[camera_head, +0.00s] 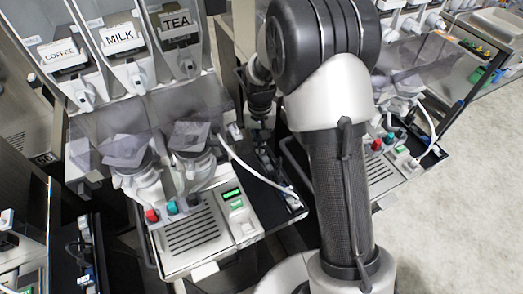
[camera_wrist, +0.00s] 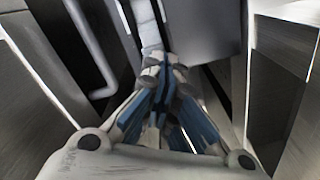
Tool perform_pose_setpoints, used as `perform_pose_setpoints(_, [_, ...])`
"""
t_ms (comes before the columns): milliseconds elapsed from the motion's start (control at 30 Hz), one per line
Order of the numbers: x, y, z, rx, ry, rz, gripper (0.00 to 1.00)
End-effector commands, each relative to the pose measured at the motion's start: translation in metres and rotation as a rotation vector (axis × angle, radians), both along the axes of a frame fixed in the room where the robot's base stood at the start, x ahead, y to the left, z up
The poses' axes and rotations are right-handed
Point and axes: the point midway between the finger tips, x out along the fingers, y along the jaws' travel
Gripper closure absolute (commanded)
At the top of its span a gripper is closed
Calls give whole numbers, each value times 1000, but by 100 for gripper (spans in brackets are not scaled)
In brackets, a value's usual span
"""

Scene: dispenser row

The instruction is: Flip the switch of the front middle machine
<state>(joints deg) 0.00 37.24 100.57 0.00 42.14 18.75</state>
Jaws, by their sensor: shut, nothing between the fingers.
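The machine in the middle of the head view (camera_head: 190,238) has a slotted drip tray, a red and a teal knob, and small green displays. It appears to be the front middle machine. A small pale part (camera_head: 293,204) sits on the dark panel at its right side; I cannot tell whether it is the switch. In the wrist view my gripper (camera_wrist: 165,62) is shut and empty, its blue-and-grey fingers drawn together. A pale narrow strip lies beyond the fingertips; contact is unclear. In the head view my arm covers the area behind and right of this machine.
Dispensers labelled COFFEE (camera_head: 60,52), MILK (camera_head: 119,38) and TEA (camera_head: 177,28) stand behind. Another machine (camera_head: 395,170) with red and teal knobs stands right of my arm. A white hose (camera_head: 250,170) runs down the middle machine's right side. Open floor (camera_head: 470,190) is at right.

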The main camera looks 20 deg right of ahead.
Motion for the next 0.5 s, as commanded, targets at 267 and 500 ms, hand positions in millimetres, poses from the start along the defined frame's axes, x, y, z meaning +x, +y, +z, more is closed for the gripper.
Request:
perform_pose_setpoints(267, [0,0,22,0,1,0,100])
perform_pose_setpoints(500, [0,0,41,0,1,0,100])
